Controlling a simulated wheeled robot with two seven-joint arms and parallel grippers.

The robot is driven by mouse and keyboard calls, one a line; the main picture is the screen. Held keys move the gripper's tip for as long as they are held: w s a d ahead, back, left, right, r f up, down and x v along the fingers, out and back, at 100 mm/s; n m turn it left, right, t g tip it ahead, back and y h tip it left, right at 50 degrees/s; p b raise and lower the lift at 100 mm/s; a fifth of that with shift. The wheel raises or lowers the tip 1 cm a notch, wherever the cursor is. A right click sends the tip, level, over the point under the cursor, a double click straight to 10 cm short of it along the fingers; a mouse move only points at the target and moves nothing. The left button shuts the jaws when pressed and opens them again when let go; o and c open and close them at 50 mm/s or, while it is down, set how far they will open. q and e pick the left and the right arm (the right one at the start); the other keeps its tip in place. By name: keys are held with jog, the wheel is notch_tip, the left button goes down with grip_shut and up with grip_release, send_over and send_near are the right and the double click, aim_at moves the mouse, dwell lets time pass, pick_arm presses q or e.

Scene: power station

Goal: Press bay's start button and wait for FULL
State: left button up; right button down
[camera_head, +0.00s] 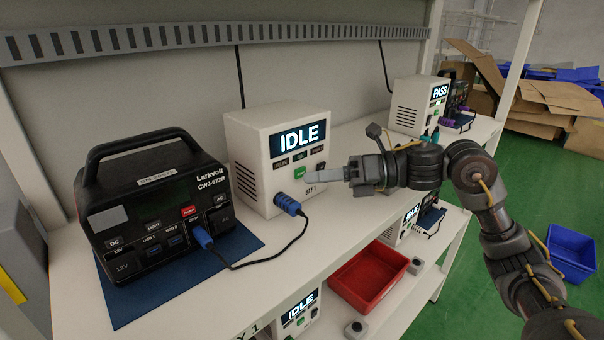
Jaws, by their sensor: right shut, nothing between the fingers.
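A white bay unit (258,160) stands on the shelf, its screen (298,139) reading IDLE. Its green start button (299,172) is on the front face, below the screen. My right gripper (322,174) is shut and empty, its fingertips pointing left close to the green button; I cannot tell whether they touch it. A black Larkvolt power station (150,205) stands left of the bay on a blue mat (140,305). A cable with blue plugs (288,203) joins the power station to the bay's front. My left gripper is not in view.
Another bay (412,106) reading PASS stands further along the shelf. More units reading IDLE (300,303) sit on the lower shelf, near a red bin (368,278). Cardboard (545,95) and a blue bin (572,252) are on the green floor at right.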

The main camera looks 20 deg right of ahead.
jog(key=shift+w+a, duration=0.15)
jog(key=shift+w, duration=0.3)
dwell(0.4)
jog(key=shift+s+b, duration=0.3)
jog(key=shift+b, duration=0.1)
jog(key=shift+s+d, duration=0.2)
jog(key=shift+s, duration=0.1)
